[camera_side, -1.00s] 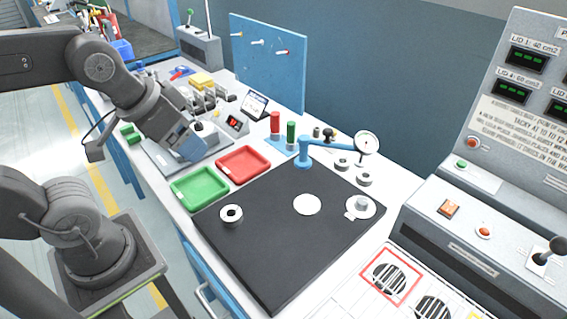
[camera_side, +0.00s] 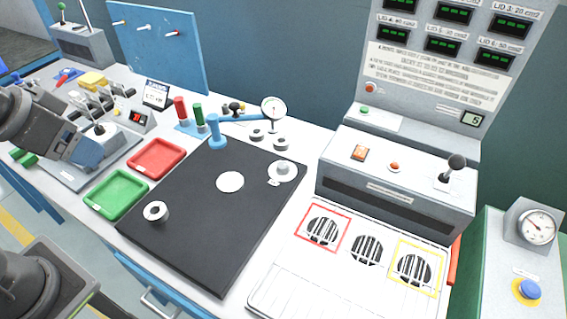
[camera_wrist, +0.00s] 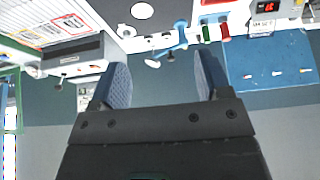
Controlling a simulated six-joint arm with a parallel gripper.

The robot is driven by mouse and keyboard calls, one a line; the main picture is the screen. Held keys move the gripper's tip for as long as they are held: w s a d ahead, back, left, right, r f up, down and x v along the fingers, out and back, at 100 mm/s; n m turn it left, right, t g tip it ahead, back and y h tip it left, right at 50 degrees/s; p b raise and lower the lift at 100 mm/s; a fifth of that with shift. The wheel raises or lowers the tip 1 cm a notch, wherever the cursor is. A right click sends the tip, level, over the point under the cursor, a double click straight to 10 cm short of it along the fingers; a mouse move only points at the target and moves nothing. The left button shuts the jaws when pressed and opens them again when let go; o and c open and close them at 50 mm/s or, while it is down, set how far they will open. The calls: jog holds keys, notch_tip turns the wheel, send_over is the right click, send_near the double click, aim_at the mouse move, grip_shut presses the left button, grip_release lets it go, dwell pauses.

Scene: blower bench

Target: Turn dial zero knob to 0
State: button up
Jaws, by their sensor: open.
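A round white dial gauge (camera_side: 273,108) sits at the end of a blue arm (camera_side: 240,119) on a blue post, behind the black mat (camera_side: 190,235). The dial also shows small in the wrist view (camera_wrist: 152,62), beyond the gap between my fingers. A separate zero knob on it is too small to make out, and so is its reading. My gripper (camera_side: 87,153) is at the left of the side view, above the grey fixture plate and well apart from the dial. In the wrist view its two blue-padded fingers (camera_wrist: 160,78) stand wide apart with nothing between them.
Red (camera_side: 157,158) and green (camera_side: 117,195) trays lie between my gripper and the mat. Red (camera_side: 181,109) and green (camera_side: 199,117) cylinders stand left of the blue post. Small dark knobs (camera_side: 234,107) stand behind its arm. A grey control console (camera_side: 395,185) is at right.

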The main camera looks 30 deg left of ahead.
jog(key=shift+w+r, duration=0.2)
jog(key=shift+c, duration=0.7)
jog(key=w+r+m, duration=0.1)
jog(key=w, duration=0.2)
jog(key=w+d+r+m+g, duration=0.1)
jog(key=w, duration=0.1)
jog(key=w+d+r, duration=0.1)
jog(key=w, duration=0.2)
jog(key=shift+w+r+m, duration=0.25)
jog(key=shift+w+m, duration=0.05)
jog(key=shift+m, duration=0.1)
jog(key=shift+c, duration=0.2)
jog(key=m+g, duration=0.5)
jog(key=m, duration=0.4)
send_over(283, 165)
notch_tip(283, 165, down, 16)
notch_tip(283, 165, down, 14)
jog(key=shift+f, duration=0.1)
jog(key=shift+c, duration=0.5)
jog(key=c, duration=0.8)
jog(key=shift+c, duration=0.2)
